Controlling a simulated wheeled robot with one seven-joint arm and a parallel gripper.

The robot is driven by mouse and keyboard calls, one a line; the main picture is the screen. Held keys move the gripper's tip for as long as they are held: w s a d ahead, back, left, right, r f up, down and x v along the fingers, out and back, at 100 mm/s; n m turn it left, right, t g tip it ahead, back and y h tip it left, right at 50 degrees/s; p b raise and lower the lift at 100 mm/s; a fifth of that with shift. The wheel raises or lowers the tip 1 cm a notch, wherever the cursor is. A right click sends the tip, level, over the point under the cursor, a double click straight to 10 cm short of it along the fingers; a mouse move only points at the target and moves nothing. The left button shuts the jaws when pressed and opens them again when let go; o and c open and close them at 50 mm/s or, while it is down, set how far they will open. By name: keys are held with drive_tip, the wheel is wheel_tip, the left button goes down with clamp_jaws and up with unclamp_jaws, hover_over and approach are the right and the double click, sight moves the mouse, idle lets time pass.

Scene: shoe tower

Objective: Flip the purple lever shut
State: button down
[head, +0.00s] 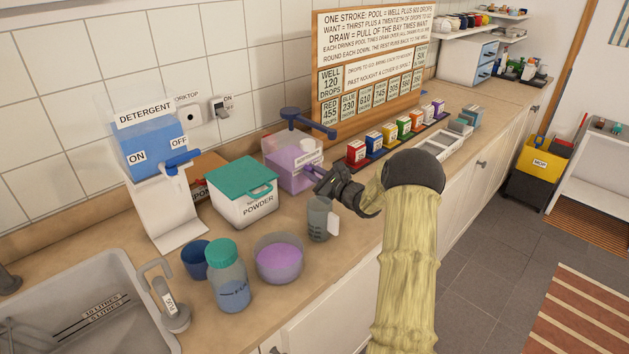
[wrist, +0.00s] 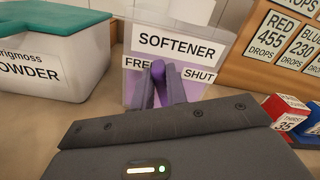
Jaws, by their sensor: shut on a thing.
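The softener dispenser (head: 287,175) is a clear box with purple liquid and a dark blue pump top, standing against the tiled wall. Its front fills the upper middle of the wrist view (wrist: 195,40), with FREE on the left and SHUT on the right. The purple lever (wrist: 159,72) sits between these words, mostly hidden by my fingers. My gripper (wrist: 162,88) is shut on the lever. In the head view my gripper (head: 322,177) reaches the dispenser's front from the right, covering much of the lever.
A grey jug (head: 318,218) stands just below my gripper. The powder box (head: 244,200) is left of the dispenser, and a bowl of purple liquid (head: 279,262) is in front. A row of coloured boxes (head: 388,136) stands to the right. The sink (head: 85,300) is at left.

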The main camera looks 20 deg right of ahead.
drive_tip(key=shift+s+a+f+n+b, duration=0.15)
drive_tip(key=shift+n+b, duration=0.45)
drive_tip(key=shift+b, duration=0.85)
drive_tip(key=shift+w+a+f+n+b, duration=0.1)
drive_tip(key=shift+f+n+b, duration=0.15)
drive_tip(key=shift+n+b, duration=0.75)
drive_tip(key=shift+a+b, duration=0.15)
drive_tip(key=shift+b, duration=0.8)
drive_tip(key=shift+s+r, duration=0.1)
drive_tip(key=c, duration=1.4)
unclamp_jaws()
drive_tip(key=b+v, duration=0.1)
drive_tip(key=v, duration=1.6)
drive_tip(key=shift+s, duration=0.15)
